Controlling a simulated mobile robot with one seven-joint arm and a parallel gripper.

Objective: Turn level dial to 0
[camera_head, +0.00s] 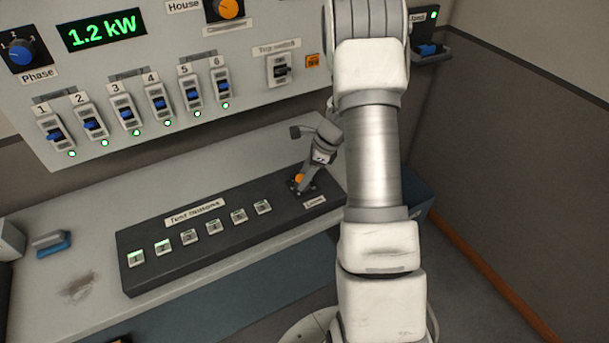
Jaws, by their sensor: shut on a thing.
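The level dial (298,179) is a small orange knob at the right end of the dark test-buttons console. A label plate (314,202) sits just in front of it, its text too small to read surely. My gripper (300,185) reaches down from the upper right and is shut on the dial. The fingers and the gripper body hide much of the knob. The dial's pointer and scale cannot be read here.
The console (130,240) carries several numbered buttons, such as button 1 (136,258). The wall panel above holds several numbered breakers, a green 1.2 kW display (103,30), a Phase knob (22,53) and a House knob (228,9). A blue-and-grey object (52,243) lies at left.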

